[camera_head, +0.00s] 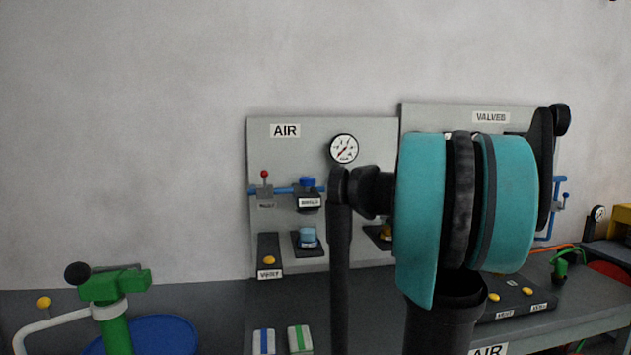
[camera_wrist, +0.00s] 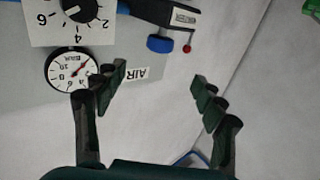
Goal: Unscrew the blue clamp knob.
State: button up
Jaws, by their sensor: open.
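A dark blue knob (camera_head: 308,183) sits on top of a small black labelled block on the AIR panel. In the wrist view, which is upside down, the blue knob (camera_wrist: 160,45) shows near the top middle. I cannot read any label marking it as a clamp knob. A paler blue piece (camera_head: 308,237) stands in a black holder below it. My gripper (camera_wrist: 158,86) is open and empty, its two fingers wide apart. The knob appears between and beyond the fingertips, not touching them. In the head view my arm covers much of the right side and I cannot make out the gripper.
A red-tipped lever (camera_head: 264,174) is left of the knob, and a gauge (camera_head: 344,149) is to its upper right. A numbered dial (camera_wrist: 78,12) shows in the wrist view. A green fixture (camera_head: 114,286) stands at left by a blue disc (camera_head: 165,335). The wall above is bare.

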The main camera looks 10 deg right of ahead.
aim_at(307, 177)
jog(key=x, duration=1.6)
jog(key=shift+w+a, duration=0.15)
jog(key=shift+w, duration=0.15)
jog(key=c, duration=1.2)
jog(key=shift+w+n+g+y, duration=0.1)
jog(key=shift+n+g+y, duration=0.7)
jog(key=shift+g+y, duration=0.1)
jog(key=n+g+y, duration=0.2)
jog(key=n+g, duration=0.1)
jog(key=shift+g+y, duration=0.3)
jog(key=shift+g, duration=0.1)
jog(key=o, duration=1.2)
